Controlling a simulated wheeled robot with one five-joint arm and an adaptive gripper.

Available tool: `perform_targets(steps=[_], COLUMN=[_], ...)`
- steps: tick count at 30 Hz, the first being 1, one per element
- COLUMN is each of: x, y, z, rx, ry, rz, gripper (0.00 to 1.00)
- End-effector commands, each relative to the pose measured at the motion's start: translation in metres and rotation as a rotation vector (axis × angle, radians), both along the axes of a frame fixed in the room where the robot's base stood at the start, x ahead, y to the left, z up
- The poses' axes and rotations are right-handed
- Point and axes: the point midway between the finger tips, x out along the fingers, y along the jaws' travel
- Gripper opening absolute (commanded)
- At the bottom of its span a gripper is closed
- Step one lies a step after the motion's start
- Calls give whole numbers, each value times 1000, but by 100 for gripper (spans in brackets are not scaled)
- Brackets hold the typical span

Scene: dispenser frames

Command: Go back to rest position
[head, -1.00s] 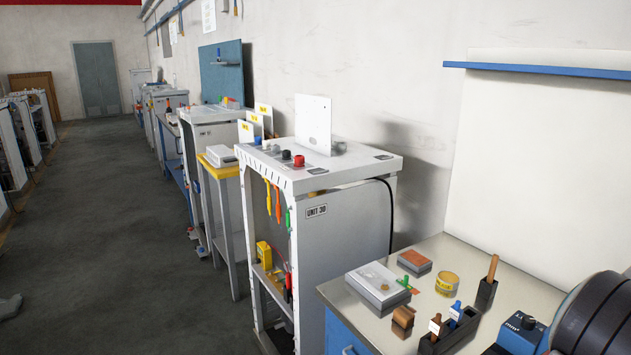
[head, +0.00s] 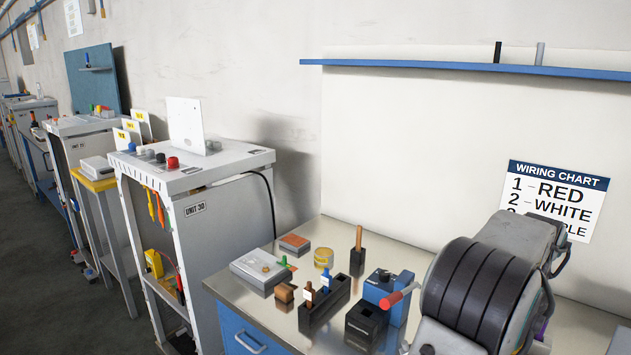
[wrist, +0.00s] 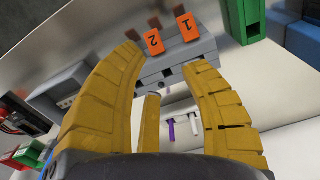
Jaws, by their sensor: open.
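My gripper (wrist: 165,95) shows in the wrist view with its yellow ribbed fingers spread apart and nothing held between them. Just past the fingertips is a grey block (wrist: 175,62) with orange tags marked 1 (wrist: 186,27) and 2 (wrist: 153,42). A purple wire end (wrist: 171,131) and a white wire end (wrist: 195,124) show below the block, between the fingers. In the head view my arm fills the lower right, and the gripper's fingers are not visible there.
A metal-topped bench (head: 263,318) holds a grey box (head: 262,268), a black tool holder (head: 325,307) and a blue device (head: 388,290). The UNIT 30 cabinet (head: 205,245) stands to its left. A wiring chart (head: 553,195) hangs on the wall. Open floor (head: 65,300) lies at the far left.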

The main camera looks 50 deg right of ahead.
Motion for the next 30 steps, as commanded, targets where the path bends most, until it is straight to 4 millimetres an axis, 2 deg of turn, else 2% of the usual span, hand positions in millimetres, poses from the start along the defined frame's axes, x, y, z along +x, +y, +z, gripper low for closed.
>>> perform_targets(steps=[9,14,17,20,23,30], x=[1,3,12,31,60,125], y=[25,49,67,89,117,195], z=[-43,-55,-58,-59,-57,-49], rx=[52,72,78,77,71,36], ry=[-4,-6,-5,-4,0,5], rz=[10,15,37,93,186,477], gripper=[40,40,40,40,40,40])
